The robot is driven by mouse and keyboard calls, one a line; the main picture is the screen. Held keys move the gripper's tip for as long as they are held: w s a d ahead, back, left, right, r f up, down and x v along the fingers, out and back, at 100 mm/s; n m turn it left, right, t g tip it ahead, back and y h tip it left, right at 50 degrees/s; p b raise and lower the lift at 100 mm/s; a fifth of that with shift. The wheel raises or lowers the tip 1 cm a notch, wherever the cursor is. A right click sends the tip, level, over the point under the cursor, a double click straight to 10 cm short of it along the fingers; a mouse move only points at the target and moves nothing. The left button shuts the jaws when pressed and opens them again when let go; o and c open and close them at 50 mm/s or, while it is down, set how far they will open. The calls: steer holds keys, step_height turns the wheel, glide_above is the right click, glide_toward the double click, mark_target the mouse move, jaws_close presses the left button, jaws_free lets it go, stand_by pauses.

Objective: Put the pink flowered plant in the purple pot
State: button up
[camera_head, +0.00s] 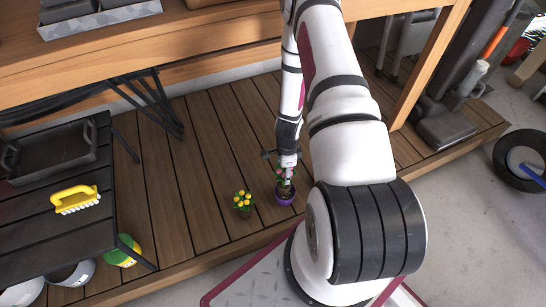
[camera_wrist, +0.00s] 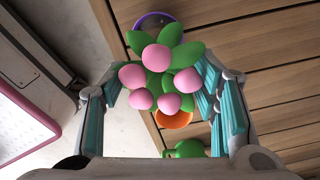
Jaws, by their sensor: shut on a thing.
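In the head view my gripper (camera_head: 286,168) points down just above the purple pot (camera_head: 285,196), which stands on the wooden deck. It is shut on the pink flowered plant (camera_head: 284,180), mostly hidden by the gripper there. In the wrist view the plant's pink blooms and green leaves (camera_wrist: 158,57) lie between the teal-padded fingers of my gripper (camera_wrist: 163,95). The purple pot's rim (camera_wrist: 155,18) shows past the leaves at the top. I cannot tell whether the plant's base is inside the pot or above it.
A yellow flowered plant (camera_head: 243,203) stands close left of the purple pot. An orange rounded thing (camera_wrist: 173,119) shows below the blooms in the wrist view. A dark slatted table (camera_head: 85,225) with a yellow brush (camera_head: 75,199) is at left. The deck behind is clear.

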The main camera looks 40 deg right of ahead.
steer(key=shift+s+d+f, duration=0.15)
steer(key=shift+s+f, duration=0.2)
steer(key=shift+f, duration=0.1)
steer(key=shift+f+b, duration=2.05)
steer(key=shift+f, duration=0.45)
steer(key=shift+f+b, duration=0.65)
steer(key=shift+f, duration=0.25)
steer(key=o, duration=1.8)
steer(key=shift+o, duration=0.2)
